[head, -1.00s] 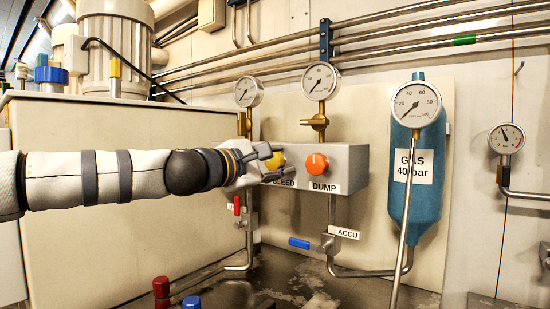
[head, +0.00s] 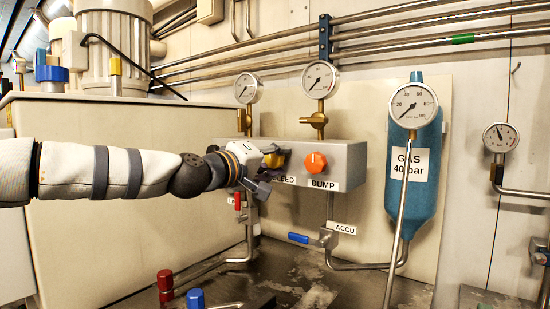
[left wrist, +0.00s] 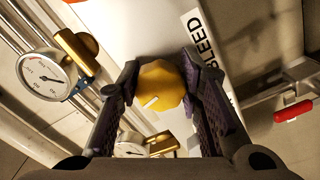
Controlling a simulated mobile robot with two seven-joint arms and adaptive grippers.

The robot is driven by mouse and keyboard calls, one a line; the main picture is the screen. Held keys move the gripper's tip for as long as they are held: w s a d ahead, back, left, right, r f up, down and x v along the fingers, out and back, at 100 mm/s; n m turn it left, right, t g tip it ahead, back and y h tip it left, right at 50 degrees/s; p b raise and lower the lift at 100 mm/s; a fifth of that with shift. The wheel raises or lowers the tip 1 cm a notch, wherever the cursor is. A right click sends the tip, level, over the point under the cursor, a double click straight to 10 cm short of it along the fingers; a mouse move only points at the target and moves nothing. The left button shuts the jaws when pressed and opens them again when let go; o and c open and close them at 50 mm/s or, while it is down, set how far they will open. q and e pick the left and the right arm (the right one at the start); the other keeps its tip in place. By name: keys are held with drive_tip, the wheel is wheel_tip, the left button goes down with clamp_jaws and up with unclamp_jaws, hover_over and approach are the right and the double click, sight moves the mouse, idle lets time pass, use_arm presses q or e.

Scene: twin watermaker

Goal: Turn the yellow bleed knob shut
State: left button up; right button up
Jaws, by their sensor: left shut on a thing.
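The yellow bleed knob (left wrist: 160,92) is on the front of a grey valve block (head: 347,168), left of an orange knob marked DUMP. In the left wrist view it sits between the two fingers of my left gripper (left wrist: 163,95), which is shut on it. A white mark shows on the knob's face. In the head view my left gripper (head: 268,170) comes in from the left and hides part of the knob (head: 274,160) and of the BLEED label (left wrist: 207,65). My right gripper is not in view.
The orange dump knob (head: 316,162) is close on the right. Gauges (head: 319,80) stand above the block. A red-handled valve (head: 238,200) and a blue-handled valve (head: 299,238) are below. A blue gas bottle (head: 425,205) hangs at the right.

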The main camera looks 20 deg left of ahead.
use_arm(q)
drive_tip(key=shift+m, duration=1.6)
drive_tip(key=o, duration=1.2)
drive_tip(key=shift+s+a, duration=0.1)
drive_tip(key=shift+v, duration=5.95)
